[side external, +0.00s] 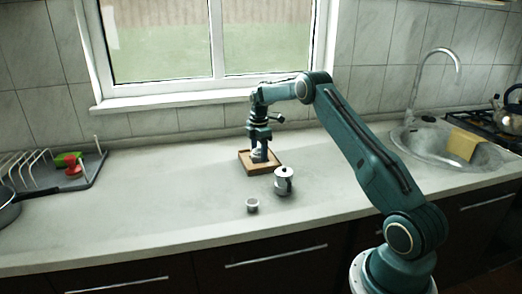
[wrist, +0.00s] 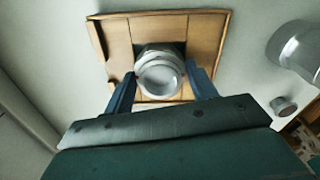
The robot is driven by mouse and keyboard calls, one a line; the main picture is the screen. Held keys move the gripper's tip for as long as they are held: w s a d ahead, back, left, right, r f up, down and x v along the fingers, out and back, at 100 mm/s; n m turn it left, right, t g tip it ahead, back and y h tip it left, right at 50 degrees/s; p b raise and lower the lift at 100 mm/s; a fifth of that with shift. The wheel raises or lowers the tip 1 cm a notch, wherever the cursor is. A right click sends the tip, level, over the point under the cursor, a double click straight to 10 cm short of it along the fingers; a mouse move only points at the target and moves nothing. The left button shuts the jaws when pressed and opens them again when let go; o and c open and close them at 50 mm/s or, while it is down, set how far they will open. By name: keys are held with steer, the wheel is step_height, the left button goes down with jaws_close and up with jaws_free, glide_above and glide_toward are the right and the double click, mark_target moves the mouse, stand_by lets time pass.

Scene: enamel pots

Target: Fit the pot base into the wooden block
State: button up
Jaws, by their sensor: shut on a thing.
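The wooden block (wrist: 205,37) lies on the counter below my gripper; in the side view the wooden block (side external: 245,163) is partly hidden by the gripper. The pot base (wrist: 159,75) is a round silver metal piece between my fingers, over the dark opening in the middle of the block. In the side view the pot base (side external: 257,154) is mostly covered by the fingers. My gripper (wrist: 161,88) is shut on the pot base and points down. I cannot tell how deep the base sits in the opening.
A silver pot top (side external: 284,182) with a dark handle stands right of the block, towards the front. A small metal cup (side external: 252,205) stands nearer the front edge. A dish rack (side external: 50,180) is at the left and a sink (side external: 445,148) at the right. The counter left of the block is clear.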

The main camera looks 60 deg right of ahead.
steer(key=shift+f, duration=0.1)
steer(key=o, duration=1.2)
steer(key=shift+o, duration=0.2)
step_height(320, 180, up, 14)
